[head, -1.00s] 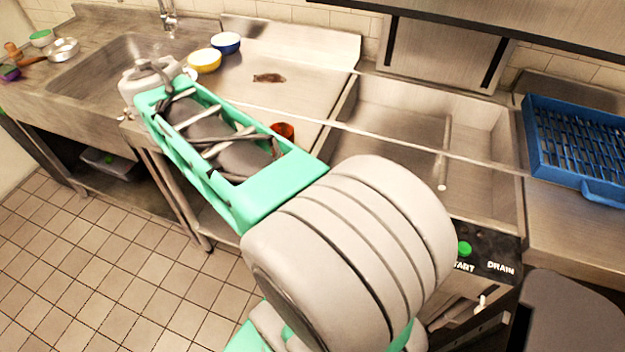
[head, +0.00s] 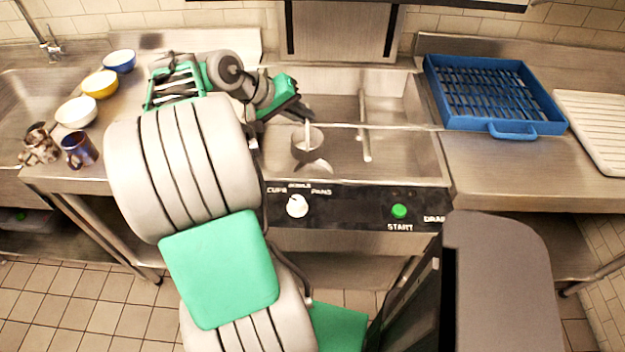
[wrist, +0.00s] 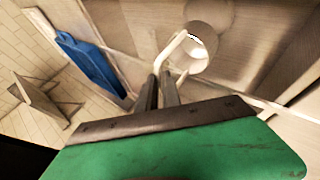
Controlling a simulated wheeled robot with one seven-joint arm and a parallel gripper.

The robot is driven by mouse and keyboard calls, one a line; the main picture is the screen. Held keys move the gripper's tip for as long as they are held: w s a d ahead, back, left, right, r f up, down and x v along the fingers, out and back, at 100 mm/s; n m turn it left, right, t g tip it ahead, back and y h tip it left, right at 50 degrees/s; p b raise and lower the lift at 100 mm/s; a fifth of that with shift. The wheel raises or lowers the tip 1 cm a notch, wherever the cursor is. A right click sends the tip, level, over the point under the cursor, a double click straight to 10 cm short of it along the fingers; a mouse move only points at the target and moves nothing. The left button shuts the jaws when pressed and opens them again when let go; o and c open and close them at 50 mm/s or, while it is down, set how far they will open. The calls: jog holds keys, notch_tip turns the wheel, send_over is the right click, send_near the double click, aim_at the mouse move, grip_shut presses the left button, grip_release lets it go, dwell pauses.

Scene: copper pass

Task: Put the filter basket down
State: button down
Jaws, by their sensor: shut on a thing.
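The filter basket (head: 307,145) is a small grey-white cup with a pale upright handle. My gripper (head: 306,118) is shut on that handle. It holds the basket over the front left part of the steel basin (head: 395,165) of the machine. A dark shadow shows on the basin floor just below the basket, which looks raised; I cannot tell the exact gap. In the wrist view, my gripper (wrist: 168,90) has its fingers together on the handle, and the basket (wrist: 207,38) hangs beyond the fingertips with its rim visible.
A blue rack (head: 490,95) stands on the counter right of the basin, with a white ribbed board (head: 600,125) beyond it. Bowls (head: 100,84), a dark mug (head: 79,150) and a metal pot (head: 38,147) stand left. A rod (head: 364,125) crosses the basin.

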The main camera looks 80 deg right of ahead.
jog(key=shift+s+a+f+m+g, duration=0.15)
jog(key=shift+s+f+m+g, duration=0.2)
jog(key=shift+s+f, duration=0.7)
jog(key=f, duration=0.8)
jog(key=shift+w+f, duration=0.2)
jog(key=shift+w, duration=0.1)
jog(key=shift+f, duration=0.1)
jog(key=c, duration=1.5)
grip_release()
jog(key=shift+c, duration=0.2)
